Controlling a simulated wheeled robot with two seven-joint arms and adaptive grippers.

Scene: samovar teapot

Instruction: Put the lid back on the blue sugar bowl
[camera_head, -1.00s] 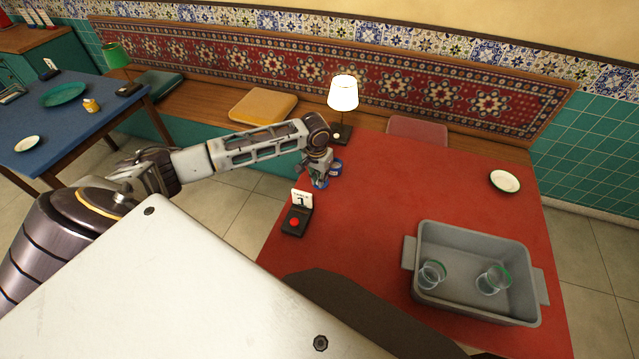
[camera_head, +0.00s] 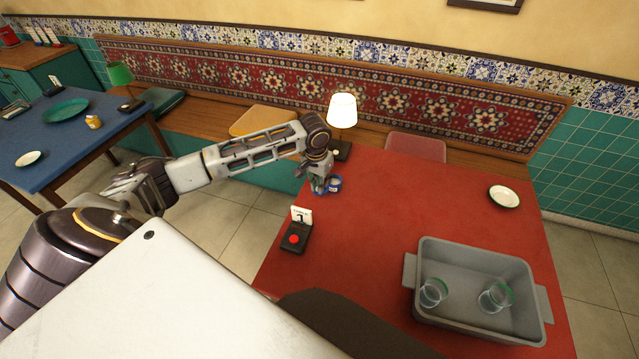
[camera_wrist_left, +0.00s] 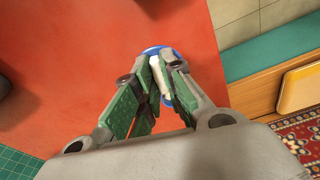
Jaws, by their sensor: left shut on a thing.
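The blue sugar bowl (camera_head: 335,184) stands on the red table (camera_head: 400,205) near its left edge. It looks open at the top. My left gripper (camera_head: 318,186) is just left of the bowl and partly overlaps it in the head view. In the left wrist view, my left gripper (camera_wrist_left: 160,95) is shut on the lid (camera_wrist_left: 152,50), whose blue rim and white part show between and beyond the fingers. Most of the lid is hidden by the fingers. I cannot tell its exact height over the table. My right gripper is not in view.
A lit lamp (camera_head: 342,112) stands behind the bowl. A black box with a red button (camera_head: 295,238) and a number card (camera_head: 301,215) is in front. A grey tub (camera_head: 470,262) with two glasses is at the right front. A small plate (camera_head: 504,196) lies far right. The table's middle is clear.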

